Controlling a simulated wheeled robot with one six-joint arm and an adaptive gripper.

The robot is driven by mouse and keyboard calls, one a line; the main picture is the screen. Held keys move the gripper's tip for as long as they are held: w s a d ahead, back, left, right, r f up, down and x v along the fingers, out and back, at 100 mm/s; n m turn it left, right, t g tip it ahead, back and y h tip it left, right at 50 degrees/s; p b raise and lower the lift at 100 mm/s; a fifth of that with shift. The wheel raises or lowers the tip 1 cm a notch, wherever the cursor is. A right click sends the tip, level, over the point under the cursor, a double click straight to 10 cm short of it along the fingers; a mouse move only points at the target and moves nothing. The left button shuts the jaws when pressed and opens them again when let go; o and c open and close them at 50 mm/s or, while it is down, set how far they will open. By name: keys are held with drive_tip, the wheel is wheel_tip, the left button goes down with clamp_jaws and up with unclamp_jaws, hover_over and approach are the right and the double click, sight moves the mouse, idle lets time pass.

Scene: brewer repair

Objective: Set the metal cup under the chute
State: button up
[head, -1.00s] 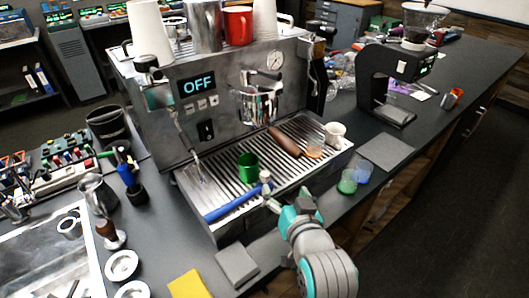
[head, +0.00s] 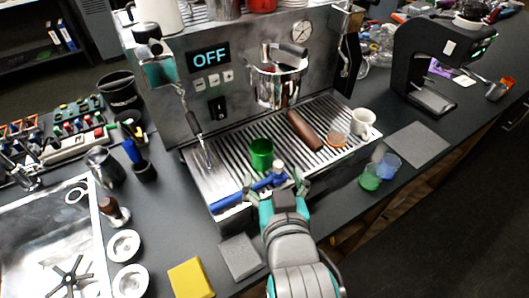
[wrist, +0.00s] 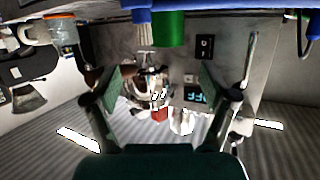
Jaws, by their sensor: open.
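Several metal vessels show in the head view, and I cannot tell for sure which is the metal cup. A small steel and orange cup (head: 497,90) lies or stands at the far right, beside the black grinder (head: 430,65), whose outlet overhangs its base. A steel pitcher (head: 105,167) stands at the left, and a shiny metal vessel (head: 276,88) is at the brewer's front under its group. My gripper (head: 287,186) is over the drip tray's front edge, by a blue-handled tool (head: 235,195). In the wrist view my gripper (wrist: 162,85) has its fingers apart with nothing held between them.
The brewer (head: 225,95) shows OFF. On its drip tray (head: 225,170) are a green cup (head: 262,154), a brown handle (head: 303,130) and a white cup (head: 363,121). Green and blue clear cups (head: 378,170) stand right of it. A grey mat (head: 418,143) lies bare before the grinder.

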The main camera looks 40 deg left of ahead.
sight(260, 141)
drive_tip(key=w+a, duration=0.2)
drive_tip(key=a, duration=0.1)
drive_tip(key=w+a, duration=0.1)
drive_tip(key=shift+a+f, duration=0.1)
drive_tip(key=shift+a, duration=0.25)
drive_tip(key=shift+f+x, duration=0.1)
drive_tip(key=shift+x, duration=1.3)
drive_tip(key=shift+f+x, duration=0.15)
drive_tip(key=shift+x, duration=1.3)
drive_tip(key=shift+d, duration=0.15)
drive_tip(key=shift+c, duration=0.3)
drive_tip(key=c, duration=1.3)
